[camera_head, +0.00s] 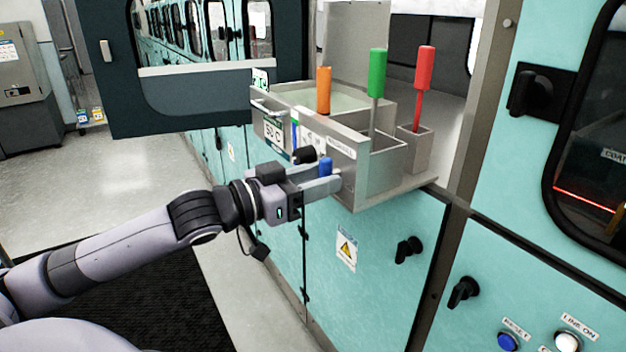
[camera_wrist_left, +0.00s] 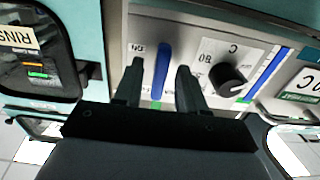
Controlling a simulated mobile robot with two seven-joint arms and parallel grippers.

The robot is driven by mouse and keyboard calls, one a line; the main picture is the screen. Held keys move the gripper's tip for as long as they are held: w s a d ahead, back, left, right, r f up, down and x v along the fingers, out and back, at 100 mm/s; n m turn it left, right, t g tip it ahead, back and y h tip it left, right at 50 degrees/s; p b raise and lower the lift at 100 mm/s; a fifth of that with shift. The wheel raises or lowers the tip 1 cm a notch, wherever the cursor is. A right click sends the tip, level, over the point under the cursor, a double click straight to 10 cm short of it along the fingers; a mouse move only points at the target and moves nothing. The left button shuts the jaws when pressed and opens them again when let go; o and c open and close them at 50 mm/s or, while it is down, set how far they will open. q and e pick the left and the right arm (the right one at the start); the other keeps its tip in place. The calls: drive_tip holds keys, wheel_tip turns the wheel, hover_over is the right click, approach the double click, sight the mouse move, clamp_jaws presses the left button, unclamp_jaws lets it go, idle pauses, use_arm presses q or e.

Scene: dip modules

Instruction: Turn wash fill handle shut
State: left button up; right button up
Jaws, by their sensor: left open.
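The wash fill handle looks to be the blue lever (camera_head: 325,167) on the front of the metal tank unit (camera_head: 375,185); I cannot read its label. In the left wrist view the blue lever (camera_wrist_left: 162,70) stands nearly upright, tilted slightly. My left gripper (camera_head: 323,180) is open at the tank front. In the left wrist view its two fingers (camera_wrist_left: 159,84) lie on either side of the lever, with small gaps showing. My right gripper is out of view.
A black dial knob (camera_wrist_left: 230,78) sits close beside the right finger. Orange (camera_head: 323,90), green (camera_head: 377,72) and red (camera_head: 425,68) handled tools stand in the tank unit. A dark framed door (camera_head: 120,100) stands open at the left. Black latches (camera_head: 408,249) dot the teal cabinets.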

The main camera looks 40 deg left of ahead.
use_arm(q)
drive_tip(key=v, duration=0.7)
idle(0.7)
idle(0.6)
